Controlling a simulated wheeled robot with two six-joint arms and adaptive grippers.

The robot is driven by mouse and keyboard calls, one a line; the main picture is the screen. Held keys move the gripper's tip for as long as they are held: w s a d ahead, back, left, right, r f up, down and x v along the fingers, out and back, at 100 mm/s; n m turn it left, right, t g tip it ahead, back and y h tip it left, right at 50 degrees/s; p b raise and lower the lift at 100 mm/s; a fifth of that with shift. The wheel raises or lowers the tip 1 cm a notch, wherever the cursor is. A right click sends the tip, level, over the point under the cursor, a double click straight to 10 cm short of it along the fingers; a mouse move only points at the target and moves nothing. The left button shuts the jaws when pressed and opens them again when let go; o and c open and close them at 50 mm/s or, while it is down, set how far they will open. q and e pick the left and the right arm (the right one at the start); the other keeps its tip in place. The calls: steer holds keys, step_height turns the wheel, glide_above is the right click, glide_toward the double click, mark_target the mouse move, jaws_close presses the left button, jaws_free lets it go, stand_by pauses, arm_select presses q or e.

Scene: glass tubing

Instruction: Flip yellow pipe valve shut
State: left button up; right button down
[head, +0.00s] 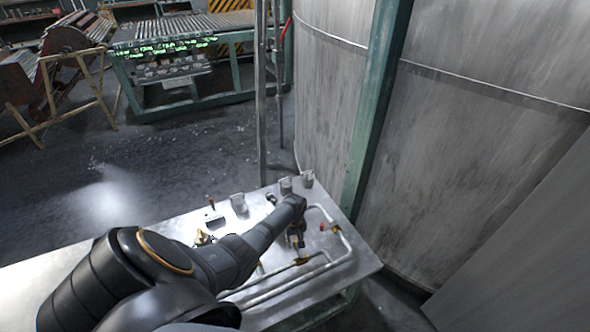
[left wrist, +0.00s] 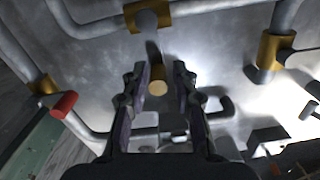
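The yellow valve handle (left wrist: 158,88) shows in the left wrist view as a short yellow cylinder end, near a brass fitting (left wrist: 148,17) on a grey pipe. My left gripper (left wrist: 160,72) is open, with one dark finger on each side of the yellow end. A gap shows on both sides, and I cannot tell how deep it lies between the fingers. In the head view my left gripper (head: 296,238) is over the piping on the metal table, and my arm hides part of it. A brass fitting (head: 302,261) shows just below it. My right gripper is not in view.
A red valve handle (head: 322,227) sits on the piping close to the right of the gripper; it also shows in the left wrist view (left wrist: 64,105). Grey blocks (head: 239,203) stand along the table's (head: 362,262) back edge. A large tank (head: 450,150) rises behind on the right.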

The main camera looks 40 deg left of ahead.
mark_target(295, 239)
arm_select(q)
steer(key=shift+o, duration=0.5)
steer(key=shift+w+r, duration=0.1)
steer(key=shift+r, duration=0.15)
step_height(295, 239, up, 12)
steer(key=shift+f, duration=0.25)
